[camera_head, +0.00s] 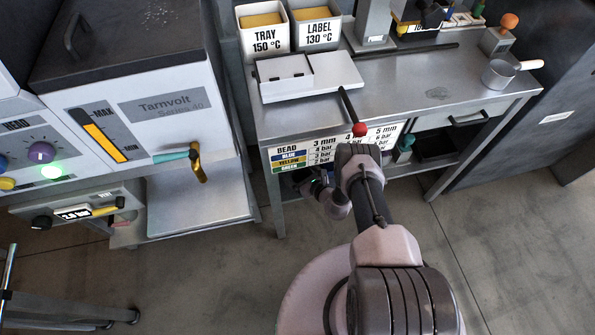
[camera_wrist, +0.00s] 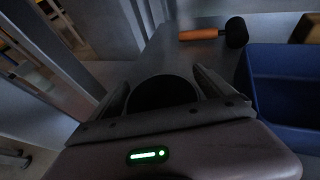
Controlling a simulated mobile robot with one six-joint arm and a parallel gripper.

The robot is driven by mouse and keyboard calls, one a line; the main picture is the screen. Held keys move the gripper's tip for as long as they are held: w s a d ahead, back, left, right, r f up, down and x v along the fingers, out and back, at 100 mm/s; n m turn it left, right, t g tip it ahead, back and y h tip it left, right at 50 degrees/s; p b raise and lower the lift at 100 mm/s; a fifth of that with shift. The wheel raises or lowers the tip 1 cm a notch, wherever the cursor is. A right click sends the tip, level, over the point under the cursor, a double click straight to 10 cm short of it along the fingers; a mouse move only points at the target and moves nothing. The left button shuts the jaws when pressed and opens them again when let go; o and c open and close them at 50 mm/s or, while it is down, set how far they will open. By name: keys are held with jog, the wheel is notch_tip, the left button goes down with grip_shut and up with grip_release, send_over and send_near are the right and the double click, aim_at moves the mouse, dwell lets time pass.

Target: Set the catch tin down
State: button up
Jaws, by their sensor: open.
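In the wrist view my gripper (camera_wrist: 161,80) is open, its two fingers pointing away over a grey metal surface (camera_wrist: 180,66). A dark round thing (camera_wrist: 162,92), which looks like the catch tin, sits between the fingers. Its lower part is hidden by the gripper body. I cannot tell whether either finger touches it. In the head view my arm reaches down at the front of the steel bench (camera_head: 420,95), and the gripper is mostly hidden behind the arm, below the bench top. I cannot make out the tin there.
In the wrist view a mallet (camera_wrist: 205,34) with an orange handle lies beyond the gripper, and a blue bin (camera_wrist: 285,85) stands close on the right. In the head view a small metal pan (camera_head: 499,73) stands on the bench; the Tarnvolt machine (camera_head: 150,95) stands left.

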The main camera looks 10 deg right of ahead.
jog(key=p+v, duration=0.5)
jog(key=v, duration=0.7)
jog(key=shift+p, duration=0.35)
jog(key=shift+r, duration=0.1)
